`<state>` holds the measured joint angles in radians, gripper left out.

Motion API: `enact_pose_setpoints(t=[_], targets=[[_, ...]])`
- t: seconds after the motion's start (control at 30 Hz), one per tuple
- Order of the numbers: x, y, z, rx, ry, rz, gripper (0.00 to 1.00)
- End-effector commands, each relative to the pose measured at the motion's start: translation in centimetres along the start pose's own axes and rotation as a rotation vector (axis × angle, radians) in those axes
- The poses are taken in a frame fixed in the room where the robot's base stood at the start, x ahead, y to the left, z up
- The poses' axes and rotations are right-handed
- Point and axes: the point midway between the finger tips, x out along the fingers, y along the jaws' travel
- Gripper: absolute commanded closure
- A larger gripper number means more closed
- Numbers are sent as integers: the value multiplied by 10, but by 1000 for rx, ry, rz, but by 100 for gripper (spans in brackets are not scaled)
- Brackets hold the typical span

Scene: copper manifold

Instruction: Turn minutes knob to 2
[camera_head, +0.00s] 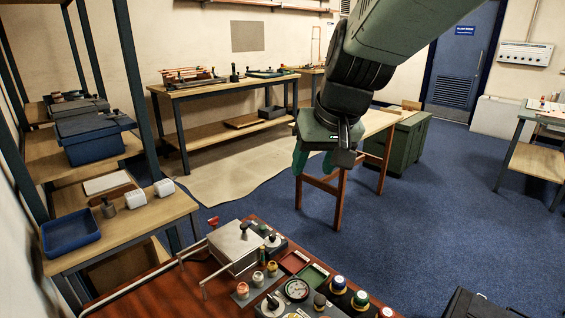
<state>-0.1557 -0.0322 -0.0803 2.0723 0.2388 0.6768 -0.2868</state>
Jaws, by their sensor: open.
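My gripper (322,166) hangs high in the middle of the head view, with its green fingers pointing down. It is open and empty, well above and apart from the table devices. Small devices with knobs and dials stand on the reddish wooden table (232,282) at the bottom. Among them are a round white dial (296,289), a dark knob (272,302) left of it, and another knob (272,240) behind. I cannot tell which one is the minutes knob. No marking is readable, and the bottom edge cuts off the nearest devices.
A silver box (234,246) with handles stands on the table's left. Red and green trays (314,276) lie near the dial. A shelf with a blue tray (71,232) is at left. Blue floor (440,215) is open at right.

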Motion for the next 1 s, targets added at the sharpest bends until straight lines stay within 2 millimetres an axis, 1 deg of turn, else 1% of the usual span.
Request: enact_pose_setpoints(t=[0.03,0.07,0.1,0.17,0.2,0.27,0.3,0.37,0.4,0.5,0.53,0.6,0.7,0.93,1.0], targets=[[26,0,-15,-11,-15,-8,48],[40,0,-23,-18,-18,-12,48],[59,0,-34,-28,-21,-16,48],[90,-1,-48,-43,-27,-20,48],[111,0,-56,-53,-30,-20,48],[144,-1,-65,-70,-36,-20,48],[168,-1,-70,-82,-40,-19,48],[202,-1,-74,-100,-46,-14,48],[225,-1,-76,-112,-50,-10,48],[274,-2,-76,-143,-58,0,48],[286,-2,-75,-151,-60,3,48],[310,-2,-73,-167,-64,9,48],[332,-2,-70,-181,-66,16,48],[356,-1,-67,-189,-69,19,48],[367,-1,-65,-189,-70,19,48]])
